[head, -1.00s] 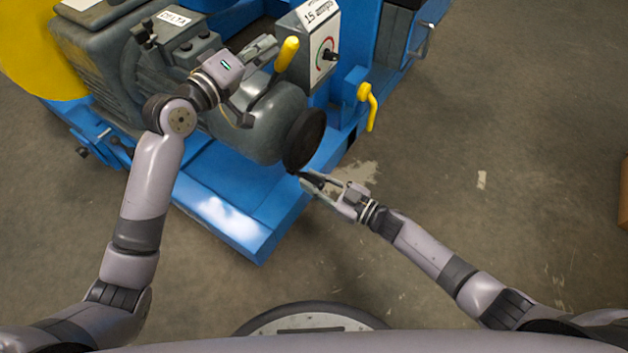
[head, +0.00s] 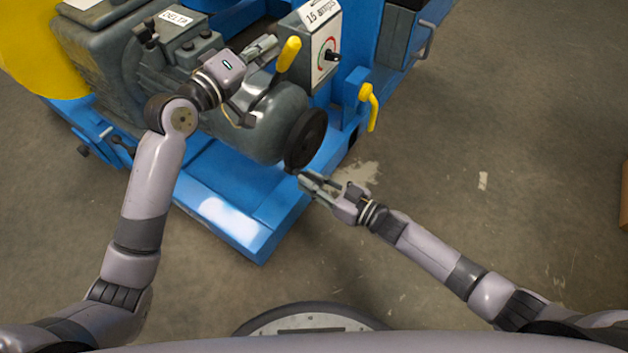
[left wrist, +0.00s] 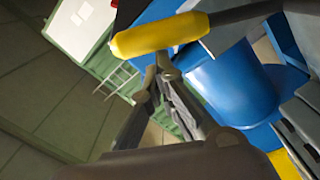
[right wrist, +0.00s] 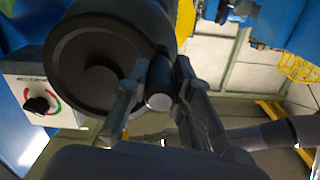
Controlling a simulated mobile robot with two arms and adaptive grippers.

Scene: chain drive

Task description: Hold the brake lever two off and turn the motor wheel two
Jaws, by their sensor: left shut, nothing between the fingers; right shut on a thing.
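The brake lever shows its yellow grip (head: 288,54) beside the dial box in the head view. It lies across the top of the left wrist view (left wrist: 160,36). My left gripper (head: 275,42) is shut and empty, its fingertips right at the yellow grip and seeming to touch it. The dark round motor wheel (head: 306,138) sits on the end of the grey motor and fills the left of the right wrist view (right wrist: 95,65). My right gripper (head: 303,180) is shut on the wheel's short dark handle (right wrist: 159,100), near the wheel's rim.
A box with a round dial and black knob (head: 328,52) stands behind the wheel. A second yellow handle (head: 369,105) hangs on a blue post to the right. The blue base (head: 230,215) juts out below the motor. The floor to the right (head: 520,130) is clear.

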